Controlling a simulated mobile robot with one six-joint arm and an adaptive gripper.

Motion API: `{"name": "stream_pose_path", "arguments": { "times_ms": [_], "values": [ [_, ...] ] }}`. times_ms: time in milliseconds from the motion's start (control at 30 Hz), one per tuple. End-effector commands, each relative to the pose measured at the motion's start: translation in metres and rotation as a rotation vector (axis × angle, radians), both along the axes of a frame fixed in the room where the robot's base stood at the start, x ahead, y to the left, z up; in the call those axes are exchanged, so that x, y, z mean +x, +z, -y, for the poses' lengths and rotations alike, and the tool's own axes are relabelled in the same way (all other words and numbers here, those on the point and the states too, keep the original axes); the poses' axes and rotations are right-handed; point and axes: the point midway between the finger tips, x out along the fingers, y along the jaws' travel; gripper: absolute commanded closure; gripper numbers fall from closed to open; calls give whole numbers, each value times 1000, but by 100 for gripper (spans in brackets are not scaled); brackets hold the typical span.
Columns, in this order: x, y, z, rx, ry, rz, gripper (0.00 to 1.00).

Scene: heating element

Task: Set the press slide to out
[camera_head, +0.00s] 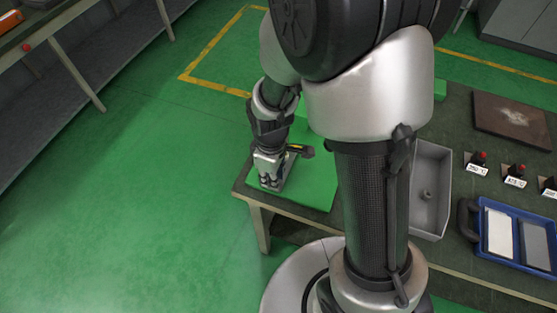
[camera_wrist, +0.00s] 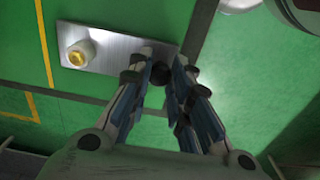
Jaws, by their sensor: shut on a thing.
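In the wrist view a bright metal plate (camera_wrist: 115,48) has a pale round fitting with a gold centre (camera_wrist: 78,52) near its left end. A dark round knob (camera_wrist: 160,73), which I take to be the press slide's handle, sits at the plate's right end. My gripper (camera_wrist: 161,64) is shut on this knob, with one finger on each side. In the head view my gripper (camera_head: 270,180) points down at the small metal press at the left end of the workbench. My gripper and arm hide most of the press there, so the slide's position cannot be told.
The press stands on a green mat (camera_head: 315,190) at the bench's left corner. A grey tray (camera_head: 431,180), a blue case (camera_head: 515,235), several red-topped labelled switches (camera_head: 480,160) and a brown plate (camera_head: 512,120) lie to the right. The green floor (camera_head: 130,210) on the left is clear.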

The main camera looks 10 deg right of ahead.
Motion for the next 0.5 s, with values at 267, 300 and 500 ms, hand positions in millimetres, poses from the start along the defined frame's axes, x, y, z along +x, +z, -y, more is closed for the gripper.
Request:
{"name": "stream_pose_path", "arguments": {
  "times_ms": [267,300,500],
  "values": [
    [-4,0,-3,2,-2,-6,100],
    [-4,0,-3,1,-1,-7,100],
    [-4,0,-3,1,-1,-8,68]
  ]
}}
